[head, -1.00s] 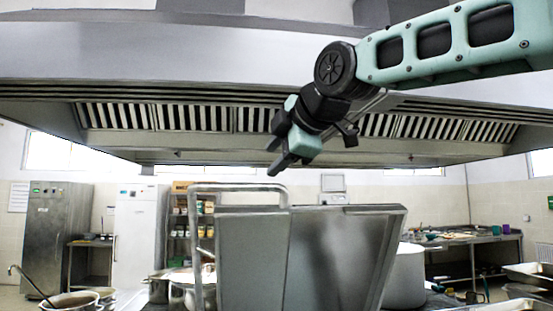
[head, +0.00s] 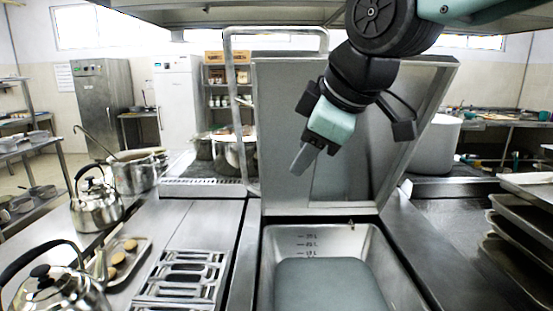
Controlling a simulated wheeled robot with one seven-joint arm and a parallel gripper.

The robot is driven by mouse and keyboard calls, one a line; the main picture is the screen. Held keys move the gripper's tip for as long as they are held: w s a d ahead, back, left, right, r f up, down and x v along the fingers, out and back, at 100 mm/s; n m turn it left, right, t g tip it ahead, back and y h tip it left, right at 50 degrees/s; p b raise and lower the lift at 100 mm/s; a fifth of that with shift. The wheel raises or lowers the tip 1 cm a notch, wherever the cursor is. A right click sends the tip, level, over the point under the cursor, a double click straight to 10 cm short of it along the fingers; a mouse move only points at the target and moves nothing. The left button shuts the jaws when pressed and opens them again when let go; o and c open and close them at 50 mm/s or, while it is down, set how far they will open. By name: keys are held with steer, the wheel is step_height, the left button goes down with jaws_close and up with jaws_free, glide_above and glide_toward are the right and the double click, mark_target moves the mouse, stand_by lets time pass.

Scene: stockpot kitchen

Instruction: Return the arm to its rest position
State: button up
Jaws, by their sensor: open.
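My gripper (head: 309,158) hangs in the upper middle of the head view, in front of the raised steel lid (head: 285,110) of a pan. Its fingers point down and to the left, and it holds nothing that I can see. From this side one finger mostly covers the other, so the gap between them is hard to see. My arm comes in from the upper right, with a dark round joint and a pale green link. The gripper appears apart from the lid and above the pan (head: 385,255).
The pan holds a grey-green surface low inside. Kettles (head: 97,207), a small tray (head: 141,262) and a slotted rack (head: 181,283) stand on the left counter. Stacked trays (head: 530,220) are at the right edge. A tall pot (head: 437,146) stands behind the lid's right side. An extractor hood hangs above.

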steer(key=s+d+f+m+g+h+b, duration=0.1)
steer(key=s+d+f+m+g, duration=0.2)
steer(key=s+f, duration=0.7)
steer(key=s+d+f+m+g+h+b, duration=0.1)
steer(key=s+d+f+m+g+h, duration=0.1)
steer(key=s+d+f, duration=0.4)
steer(key=s+f+m+g, duration=0.1)
steer(key=s+f+m, duration=0.1)
steer(key=s+f, duration=0.3)
step_height(320, 180, down, 4)
steer(key=shift+s+d+r+h, duration=0.15)
steer(key=shift+d+r+h, duration=0.1)
steer(key=shift+h, duration=0.05)
